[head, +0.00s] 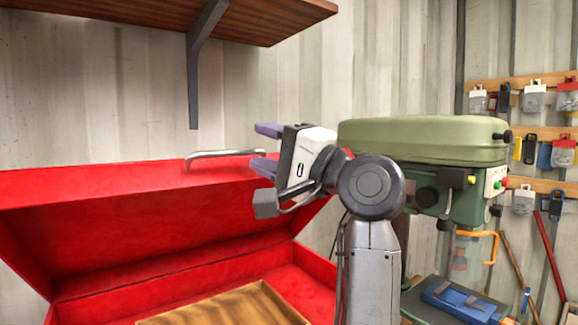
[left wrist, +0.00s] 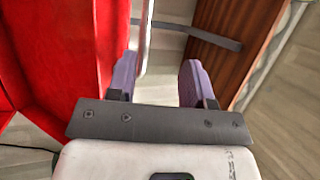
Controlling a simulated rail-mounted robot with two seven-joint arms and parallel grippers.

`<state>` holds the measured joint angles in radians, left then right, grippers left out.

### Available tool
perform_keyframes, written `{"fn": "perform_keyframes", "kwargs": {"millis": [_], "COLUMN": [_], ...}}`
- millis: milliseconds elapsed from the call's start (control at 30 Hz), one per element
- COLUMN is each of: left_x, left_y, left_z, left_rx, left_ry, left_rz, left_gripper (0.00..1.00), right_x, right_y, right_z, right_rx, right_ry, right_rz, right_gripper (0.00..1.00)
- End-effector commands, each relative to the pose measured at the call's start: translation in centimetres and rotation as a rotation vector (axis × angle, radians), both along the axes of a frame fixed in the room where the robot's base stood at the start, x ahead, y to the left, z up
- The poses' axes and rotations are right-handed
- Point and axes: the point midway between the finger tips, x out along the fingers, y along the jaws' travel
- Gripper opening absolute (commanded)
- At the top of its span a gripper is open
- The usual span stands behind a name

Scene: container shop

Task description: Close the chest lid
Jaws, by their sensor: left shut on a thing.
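The red chest (head: 180,265) stands at the left of the head view with its lid (head: 95,185) raised. A silver bar handle (head: 215,154) is on the lid's upper edge. It also shows in the left wrist view (left wrist: 147,35), running down between my purple fingers, close to the left one. My left gripper (head: 266,149) is at the handle's right end, shut on it; in the left wrist view my left gripper (left wrist: 160,82) has a finger on each side of the bar. My right gripper is out of view.
A wooden shelf (head: 200,18) with a dark bracket (head: 194,85) hangs above the lid. A green drill press (head: 425,140) stands to the right, before a tool rack (head: 525,82).

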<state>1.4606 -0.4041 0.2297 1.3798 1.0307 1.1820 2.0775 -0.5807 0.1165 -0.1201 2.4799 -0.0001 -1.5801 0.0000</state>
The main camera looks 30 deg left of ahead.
Motion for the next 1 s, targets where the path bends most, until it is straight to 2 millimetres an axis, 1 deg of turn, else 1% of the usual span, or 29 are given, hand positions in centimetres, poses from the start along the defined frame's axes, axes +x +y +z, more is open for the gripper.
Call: {"fn": "perform_keyframes", "kwargs": {"millis": [33, 467, 1000], "left_x": [0.1, 0.0, 0.1], "left_y": [-0.8, -2.9, -5.9], "left_z": [0.2, -1.5, -3.4], "left_rx": [0.015, 0.007, 0.005], "left_ry": [-0.003, 0.001, 0.0], "left_rz": [-0.012, 0.0, 0.002], "left_gripper": [0.35, 0.35, 0.35], "right_x": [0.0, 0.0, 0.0], "right_y": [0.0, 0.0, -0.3], "right_z": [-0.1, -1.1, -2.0], "right_rx": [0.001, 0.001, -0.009], "right_ry": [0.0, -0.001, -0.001], "right_rz": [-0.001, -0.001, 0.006], "right_gripper": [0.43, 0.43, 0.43]}}
